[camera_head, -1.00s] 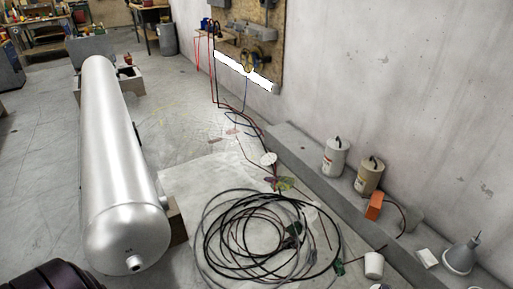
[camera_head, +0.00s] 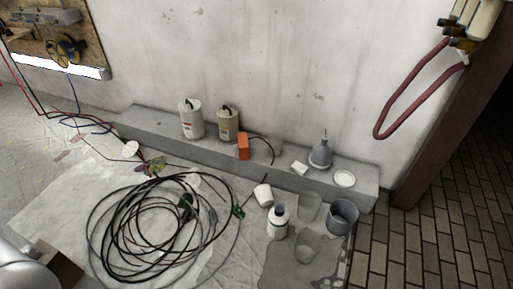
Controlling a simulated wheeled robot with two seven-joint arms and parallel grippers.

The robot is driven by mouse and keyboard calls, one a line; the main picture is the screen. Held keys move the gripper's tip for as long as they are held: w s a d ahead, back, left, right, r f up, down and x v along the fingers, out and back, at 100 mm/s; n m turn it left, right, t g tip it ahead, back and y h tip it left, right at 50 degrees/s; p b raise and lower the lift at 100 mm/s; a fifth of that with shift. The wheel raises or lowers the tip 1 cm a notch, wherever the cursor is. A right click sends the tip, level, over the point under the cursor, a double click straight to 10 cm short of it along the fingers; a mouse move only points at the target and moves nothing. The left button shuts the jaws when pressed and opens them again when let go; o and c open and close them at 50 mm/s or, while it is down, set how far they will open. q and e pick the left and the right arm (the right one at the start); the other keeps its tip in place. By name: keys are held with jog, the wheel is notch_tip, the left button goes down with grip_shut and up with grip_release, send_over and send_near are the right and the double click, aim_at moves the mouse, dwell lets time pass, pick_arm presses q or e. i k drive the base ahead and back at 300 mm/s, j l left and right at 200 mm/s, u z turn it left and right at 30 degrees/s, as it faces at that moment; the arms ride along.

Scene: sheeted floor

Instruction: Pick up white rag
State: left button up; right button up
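I cannot pick out a white rag for certain. A small white item (camera_head: 299,168) lies on the grey ledge, and it is too small to tell whether it is cloth. A pale patch (camera_head: 195,181) also shows behind the cable coil, partly covered by cables. A large pale sheet (camera_head: 60,205) lies flat on the floor at the left. Neither of my grippers is in view.
A black cable coil (camera_head: 150,235) covers the floor. Two canisters (camera_head: 191,120) (camera_head: 228,124), an orange box (camera_head: 243,146) and a grey funnel (camera_head: 321,155) stand on the ledge (camera_head: 150,125). A white bottle (camera_head: 278,222) and a grey bucket (camera_head: 342,217) stand before it, beside a dark wet patch (camera_head: 290,270).

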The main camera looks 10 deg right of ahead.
aim_at(298, 168)
jog(key=i+z, duration=0.15)
jog(key=z, duration=0.3)
jog(key=i+j+z, duration=0.15)
jog(key=z, duration=0.35)
